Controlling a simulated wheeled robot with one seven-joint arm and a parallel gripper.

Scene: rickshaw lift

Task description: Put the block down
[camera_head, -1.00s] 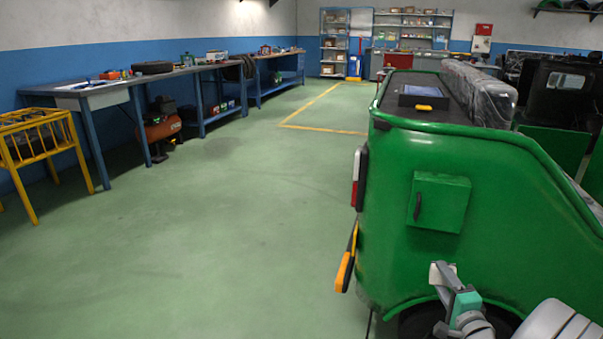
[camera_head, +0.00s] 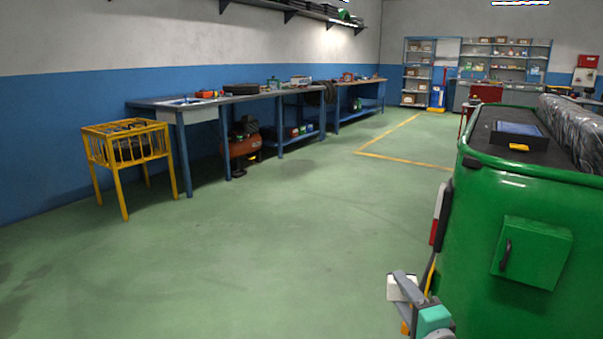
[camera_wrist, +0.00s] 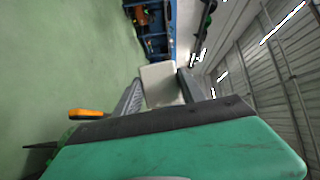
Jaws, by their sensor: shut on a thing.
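The block is a small off-white cube (camera_head: 401,287); it also shows in the wrist view (camera_wrist: 160,84), between the two grey fingers. My gripper (camera_head: 405,284) is shut on it and holds it in the air at the lower right of the head view, left of the green rickshaw (camera_head: 530,251). In the wrist view my gripper (camera_wrist: 160,92) points over the floor toward the workbench. The block's contact with the fingers is partly hidden by the near finger in the head view.
A blue-legged workbench (camera_head: 232,98) with tools runs along the left wall. A yellow frame cart (camera_head: 124,148) stands at its near end. An orange compressor (camera_head: 241,147) sits under the bench. The green floor (camera_head: 250,250) between bench and rickshaw is clear.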

